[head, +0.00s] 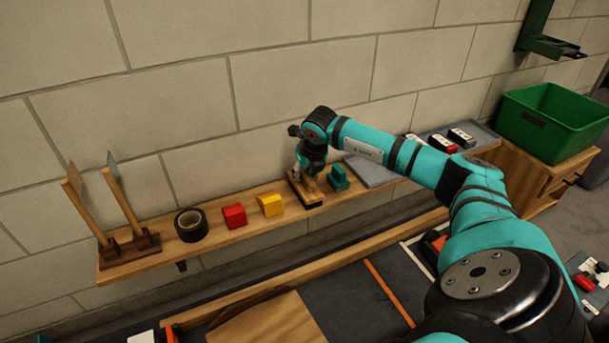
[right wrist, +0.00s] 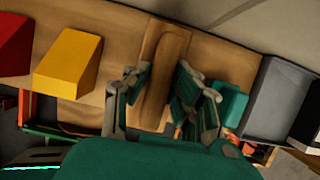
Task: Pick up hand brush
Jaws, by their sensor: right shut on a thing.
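The hand brush (head: 308,196) is wooden with dark bristles underneath, and sits at the wall shelf in the head view. My right gripper (head: 309,174) reaches down over it from above. In the right wrist view the brush's wooden handle (right wrist: 170,52) lies between the two fingers of my right gripper (right wrist: 163,88), which is shut on it. I cannot tell whether the brush is clear of the shelf. My left gripper is in neither view.
The wooden shelf (head: 202,251) also holds a yellow block (head: 270,205), a red block (head: 234,216), black tape (head: 190,225) and a tool rack (head: 130,247) to the left. A teal object (head: 339,178) and grey tray (head: 372,172) stand close on the right. The wall is behind.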

